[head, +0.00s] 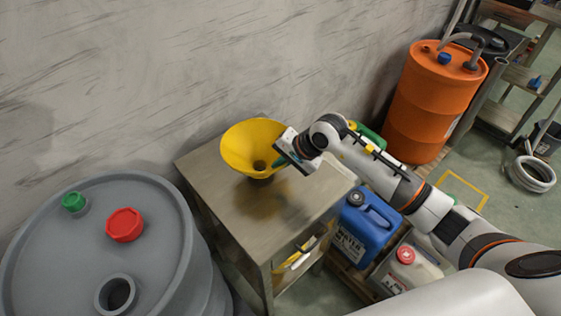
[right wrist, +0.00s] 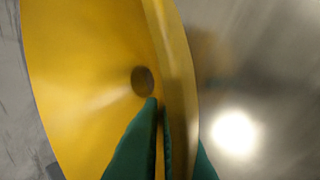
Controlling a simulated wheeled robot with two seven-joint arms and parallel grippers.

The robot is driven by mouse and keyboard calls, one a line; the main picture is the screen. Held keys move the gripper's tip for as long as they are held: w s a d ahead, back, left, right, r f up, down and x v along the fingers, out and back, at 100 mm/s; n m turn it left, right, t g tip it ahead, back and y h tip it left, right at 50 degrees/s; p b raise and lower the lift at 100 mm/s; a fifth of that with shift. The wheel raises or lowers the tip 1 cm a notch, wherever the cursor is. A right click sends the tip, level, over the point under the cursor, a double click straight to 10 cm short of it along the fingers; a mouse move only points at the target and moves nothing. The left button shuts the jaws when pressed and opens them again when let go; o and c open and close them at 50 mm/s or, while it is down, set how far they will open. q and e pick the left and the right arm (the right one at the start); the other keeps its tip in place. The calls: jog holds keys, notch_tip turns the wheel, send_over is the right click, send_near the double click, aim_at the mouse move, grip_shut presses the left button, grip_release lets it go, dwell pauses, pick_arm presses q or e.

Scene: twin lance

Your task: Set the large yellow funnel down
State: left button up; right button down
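The large yellow funnel (head: 240,145) is over the far part of the metal table, wide mouth up, in the head view. My right gripper (head: 280,162) reaches it from the right, at the funnel's right side. In the right wrist view, the funnel (right wrist: 85,60) fills the left half. The green fingers of the right gripper (right wrist: 160,112) lie on either side of the funnel's wall, one inside and one outside, pinching it. The spout's lower end is hard to make out, so I cannot tell whether it touches the table. My left gripper is not in view.
The metal table (head: 230,205) has a bare top around the funnel. A grey drum (head: 155,210) with red and green caps stands at left. A blue canister (head: 367,235) and a pale red-capped one (head: 410,270) stand right of the table. An orange drum (head: 425,105) is behind.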

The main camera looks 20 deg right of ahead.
jog(key=c, duration=2.1)
grip_release()
jog(key=shift+f, duration=0.1)
jog(key=o, duration=0.5)
jog(key=shift+c, duration=0.2)
jog(key=shift+r, duration=0.25)
jog(key=b+v, duration=0.1)
jog(key=v, duration=1)
jog(key=shift+s+r, duration=0.25)
jog(key=shift+r, duration=0.05)
jog(key=shift+d, duration=0.15)
